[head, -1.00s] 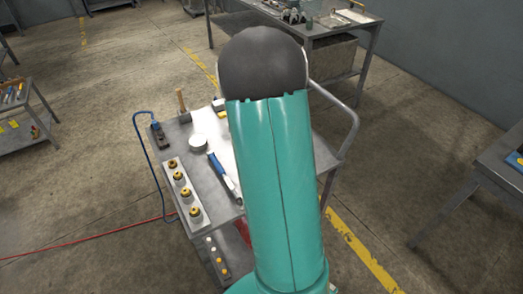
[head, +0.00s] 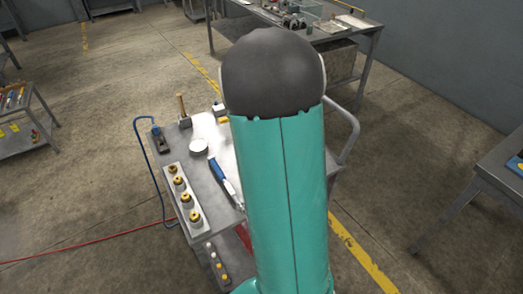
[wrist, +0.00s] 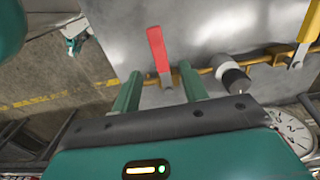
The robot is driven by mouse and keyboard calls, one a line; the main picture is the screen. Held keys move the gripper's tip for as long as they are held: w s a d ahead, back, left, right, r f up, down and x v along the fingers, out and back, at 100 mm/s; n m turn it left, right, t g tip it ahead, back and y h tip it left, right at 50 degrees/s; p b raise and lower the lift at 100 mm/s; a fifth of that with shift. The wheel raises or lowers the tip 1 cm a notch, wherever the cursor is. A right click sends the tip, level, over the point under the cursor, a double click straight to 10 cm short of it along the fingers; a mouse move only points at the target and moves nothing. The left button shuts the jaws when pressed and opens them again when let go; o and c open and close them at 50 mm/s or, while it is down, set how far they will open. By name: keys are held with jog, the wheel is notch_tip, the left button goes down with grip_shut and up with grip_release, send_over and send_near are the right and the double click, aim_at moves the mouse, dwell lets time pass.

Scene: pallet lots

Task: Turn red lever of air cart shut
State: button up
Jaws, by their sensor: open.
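In the wrist view the red lever (wrist: 157,48) points up the picture, across the brass pipe, in front of a grey metal panel (wrist: 215,25). Its lower end meets a brass fitting on the pipe (wrist: 200,71). My gripper (wrist: 160,84) is open and empty, one green finger on each side of the lever's lower end in the picture. I cannot tell whether the fingertips reach as deep as the lever, and no contact shows. In the head view my own arm hides the gripper, and I cannot make out the lever.
A yellow lever (wrist: 309,22), a grey-and-black cylindrical fitting (wrist: 233,73) and a round gauge (wrist: 292,131) lie to the right of the gripper. In the head view a metal cart (head: 199,172) carries tools and several brass-topped pieces. A blue hose (head: 145,155) hangs at its left.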

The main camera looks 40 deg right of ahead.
notch_tip(320, 180, up, 7)
jog(key=shift+f, duration=0.2)
dwell(0.5)
jog(key=s+a+r+n+t, duration=0.2)
jog(key=a+r+n, duration=0.25)
jog(key=a, duration=0.45)
jog(key=s+a+r+n+t, duration=0.1)
jog(key=s+a+r+n, duration=0.15)
jog(key=a+n, duration=0.5)
jog(key=s+a+n+t, duration=0.1)
jog(key=s+a+n, duration=0.3)
jog(key=a, duration=0.2)
jog(key=s+a+r+n+t, duration=0.1)
jog(key=s+a+n, duration=0.3)
jog(key=a, duration=0.3)
jog(key=shift+s+r+n+t, duration=0.15)
jog(key=shift+s+n+t, duration=0.15)
jog(key=shift+s+n, duration=0.1)
